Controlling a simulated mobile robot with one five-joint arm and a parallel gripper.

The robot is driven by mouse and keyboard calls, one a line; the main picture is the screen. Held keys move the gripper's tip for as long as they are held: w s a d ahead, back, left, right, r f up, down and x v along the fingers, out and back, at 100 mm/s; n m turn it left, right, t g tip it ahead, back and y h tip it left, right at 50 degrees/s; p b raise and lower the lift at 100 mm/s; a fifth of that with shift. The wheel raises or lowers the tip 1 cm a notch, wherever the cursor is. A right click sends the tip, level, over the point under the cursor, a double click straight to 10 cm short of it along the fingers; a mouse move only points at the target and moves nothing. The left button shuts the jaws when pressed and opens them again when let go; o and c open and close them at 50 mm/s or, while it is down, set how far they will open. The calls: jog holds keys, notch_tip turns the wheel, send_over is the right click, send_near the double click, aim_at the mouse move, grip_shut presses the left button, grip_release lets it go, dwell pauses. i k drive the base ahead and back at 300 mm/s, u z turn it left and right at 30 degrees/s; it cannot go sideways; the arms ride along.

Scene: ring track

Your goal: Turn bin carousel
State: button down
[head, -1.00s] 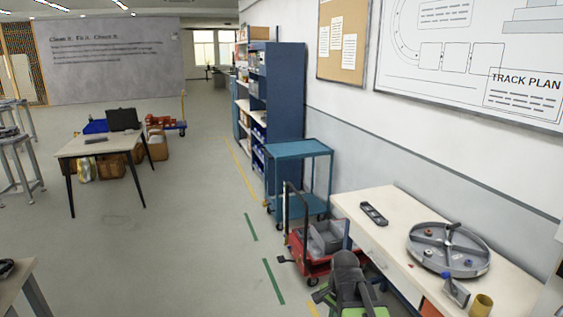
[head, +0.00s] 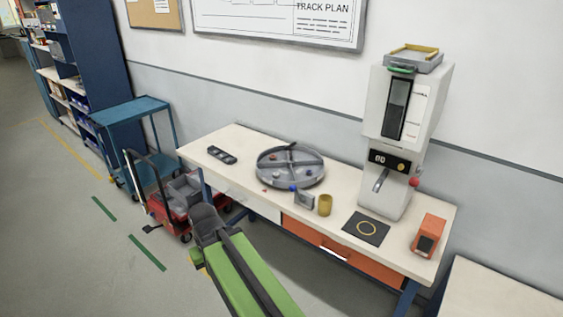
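The bin carousel (head: 290,168) is a round grey tray with divider walls and a dark handle-like bar near its centre. It lies on the white-topped workbench (head: 232,141) against the wall, with a few small parts in its compartments. My green and black arm reaches up from the bottom of the picture. Its dark end, my gripper (head: 206,222), is in front of the bench's left part, left of and nearer than the carousel. It appears apart from the carousel. Its fingers cannot be made out.
On the bench are a dark tray (head: 222,155), a small grey device (head: 304,199), a yellow cup (head: 325,205), a black mat (head: 366,228), an orange box (head: 428,236) and a tall white machine (head: 403,130). A red cart (head: 183,205) and blue trolley (head: 133,112) stand at left. The floor at far left is clear.

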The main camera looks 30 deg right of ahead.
aim_at(290, 156)
jog(key=u, duration=0.15)
jog(key=k, duration=0.4)
jog(key=z, duration=0.6)
jog(key=i, duration=1.65)
jog(key=u, duration=0.6)
